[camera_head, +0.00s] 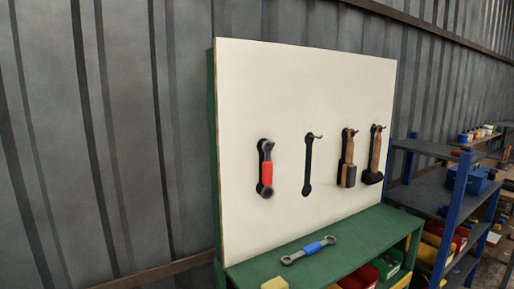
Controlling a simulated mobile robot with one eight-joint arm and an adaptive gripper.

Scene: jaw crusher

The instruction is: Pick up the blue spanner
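The blue spanner (310,249) lies flat on the green bench top (262,266), in front of the white board. It has grey metal ends and a blue grip in the middle, and points from lower left to upper right. My gripper is not in view.
The white tool board (260,85) stands upright behind the bench. A red spanner (266,172), a brush or mallet (347,160) and a hammer (374,155) hang on it, beside a black spanner-shaped outline (308,165). A yellow block (274,283) sits at the front edge. Blue shelving (459,190) stands right.

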